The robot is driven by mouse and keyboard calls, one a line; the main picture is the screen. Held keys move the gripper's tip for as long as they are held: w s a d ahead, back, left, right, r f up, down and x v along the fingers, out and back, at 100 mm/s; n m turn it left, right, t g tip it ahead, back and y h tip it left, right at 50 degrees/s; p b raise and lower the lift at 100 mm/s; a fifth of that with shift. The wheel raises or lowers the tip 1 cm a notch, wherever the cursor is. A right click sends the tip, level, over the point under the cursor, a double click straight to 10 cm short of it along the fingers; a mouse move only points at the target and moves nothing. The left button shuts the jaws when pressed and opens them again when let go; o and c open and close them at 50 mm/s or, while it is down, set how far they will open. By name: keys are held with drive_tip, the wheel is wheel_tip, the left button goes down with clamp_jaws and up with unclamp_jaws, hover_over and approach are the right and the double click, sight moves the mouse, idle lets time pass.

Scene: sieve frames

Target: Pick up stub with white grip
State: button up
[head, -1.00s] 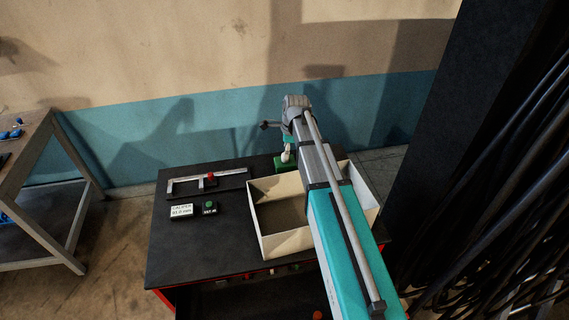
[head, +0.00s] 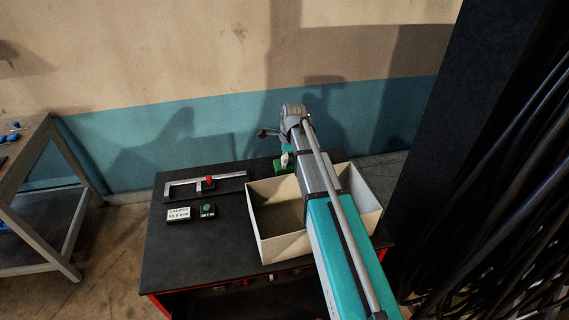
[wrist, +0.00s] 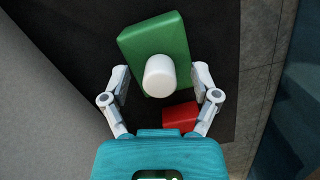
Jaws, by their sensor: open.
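The stub is a green block with a round white grip (wrist: 159,76) on it. Its green base (wrist: 155,38) lies on the dark tabletop in the wrist view. In the head view the green base (head: 280,168) stands behind the bin, partly hidden by my arm. My gripper (wrist: 160,72) is open, with one finger on each side of the white grip. Gaps show between the fingers and the grip; I cannot tell the height difference.
A red block (wrist: 180,118) lies close to the stub, between my fingers' lower parts. A cream open bin (head: 258,228) stands beside my arm. A caliper-like frame with a red knob (head: 208,182), a readout (head: 178,213) and a green-button box (head: 208,211) lie left.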

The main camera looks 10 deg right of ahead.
clamp_jaws()
drive_tip(key=shift+r, duration=0.2)
idle(0.4)
wheel_tip(320, 180, up, 10)
drive_tip(key=p, duration=1)
drive_tip(key=shift+f, duration=0.15)
drive_tip(key=shift+f, duration=0.2)
idle(0.4)
drive_tip(key=shift+f+b, duration=1.6)
drive_tip(key=shift+b, duration=0.2)
